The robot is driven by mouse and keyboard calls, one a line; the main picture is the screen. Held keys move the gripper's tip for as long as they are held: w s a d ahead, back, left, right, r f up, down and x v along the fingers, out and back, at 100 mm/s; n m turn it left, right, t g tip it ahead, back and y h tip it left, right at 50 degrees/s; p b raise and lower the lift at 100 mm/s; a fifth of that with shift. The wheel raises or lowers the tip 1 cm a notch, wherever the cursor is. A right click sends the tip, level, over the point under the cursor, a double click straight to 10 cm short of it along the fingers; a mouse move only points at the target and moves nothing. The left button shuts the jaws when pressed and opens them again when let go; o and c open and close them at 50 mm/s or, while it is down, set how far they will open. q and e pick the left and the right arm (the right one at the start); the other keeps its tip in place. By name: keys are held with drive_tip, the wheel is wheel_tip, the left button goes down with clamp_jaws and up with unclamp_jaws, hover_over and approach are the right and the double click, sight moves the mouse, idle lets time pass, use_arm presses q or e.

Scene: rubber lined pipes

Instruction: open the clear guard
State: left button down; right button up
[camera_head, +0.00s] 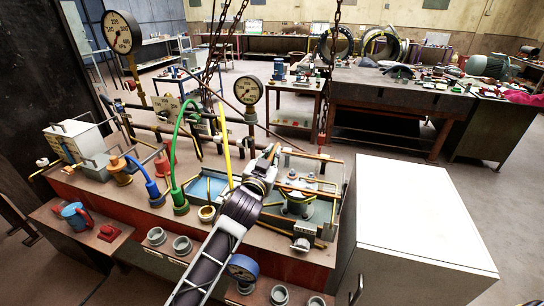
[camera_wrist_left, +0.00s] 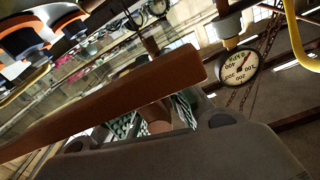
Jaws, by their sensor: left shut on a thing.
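The clear guard (camera_head: 318,172) is a see-through cover with copper-brown edge bars over a small pump-like unit (camera_head: 298,197) on the red-fronted bench. Its exact tilt is hard to tell. My left gripper (camera_head: 271,153) is at the guard's left upper corner, shut on it. In the left wrist view a thick brown bar (camera_wrist_left: 110,105) runs across the picture close to the camera, in front of a dark grey part at the bottom. My right gripper is in neither view.
A yellow hose (camera_head: 225,145), a green hose (camera_head: 176,150) and a pressure gauge (camera_head: 248,90) on a post stand left of my left gripper. Chains (camera_head: 213,55) hang behind. A white cabinet (camera_head: 415,225) stands right of the bench.

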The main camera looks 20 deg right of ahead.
use_arm(q)
drive_tip(key=shift+w+a, duration=0.35)
drive_tip(key=shift+a, duration=0.15)
drive_tip(key=w+a+p, duration=0.3)
drive_tip(key=w+a, duration=0.3)
drive_tip(key=a, duration=0.3)
drive_tip(key=w+a+p, duration=0.3)
drive_tip(key=w+a, duration=0.4)
drive_tip(key=a, duration=0.3)
drive_tip(key=shift+f, duration=0.15)
